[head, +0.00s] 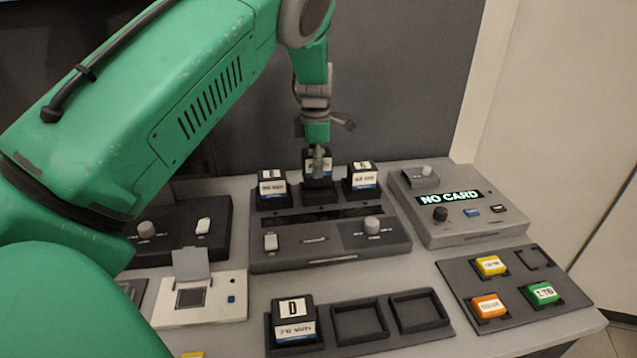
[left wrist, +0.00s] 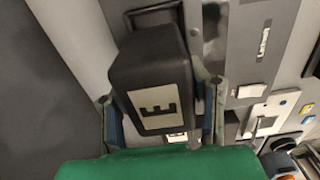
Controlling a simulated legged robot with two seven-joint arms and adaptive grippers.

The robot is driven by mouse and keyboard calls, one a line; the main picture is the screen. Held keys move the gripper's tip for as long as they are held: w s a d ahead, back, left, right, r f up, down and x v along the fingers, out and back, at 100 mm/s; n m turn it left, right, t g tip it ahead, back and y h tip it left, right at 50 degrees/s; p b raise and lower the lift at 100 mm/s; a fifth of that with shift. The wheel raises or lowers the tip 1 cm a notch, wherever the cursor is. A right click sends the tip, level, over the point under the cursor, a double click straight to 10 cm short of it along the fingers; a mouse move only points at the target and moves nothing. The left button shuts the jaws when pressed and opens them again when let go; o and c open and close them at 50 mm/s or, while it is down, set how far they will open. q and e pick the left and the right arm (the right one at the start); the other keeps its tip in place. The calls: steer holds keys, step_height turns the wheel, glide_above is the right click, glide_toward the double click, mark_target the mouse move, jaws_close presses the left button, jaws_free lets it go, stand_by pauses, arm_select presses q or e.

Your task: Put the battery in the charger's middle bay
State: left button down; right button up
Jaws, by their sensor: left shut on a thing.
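The charger (head: 330,255) is a dark grey unit at the middle of the bench, with a row of three bays along its back. Black batteries with white labels stand in its left bay (head: 272,188) and right bay (head: 363,180). My left gripper (head: 318,152) points down over the middle bay (head: 320,194) and is shut on a black battery (head: 318,165). The held battery sits higher than its neighbours; I cannot tell whether its lower end is inside the bay. In the left wrist view the battery (left wrist: 158,95) shows a label like E between both fingers (left wrist: 163,115). My right gripper is out of view.
Battery D (head: 295,322) stands in the front tray (head: 450,345), beside two empty slots. A NO CARD unit (head: 450,225) and a pad with yellow, orange and green blocks (head: 515,312) are at right. A small white device (head: 200,298) is front left. A dark wall rises behind.

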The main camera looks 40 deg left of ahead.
mark_target(316, 180)
arm_select(q)
steer(key=shift+f, duration=2.5)
steer(key=c, duration=0.8)
jaws_free()
steer(key=shift+c, duration=0.2)
steer(key=shift+d, duration=0.1)
steer(key=shift+r, duration=0.1)
step_height(316, 180, up, 12)
steer(key=shift+f, duration=0.1)
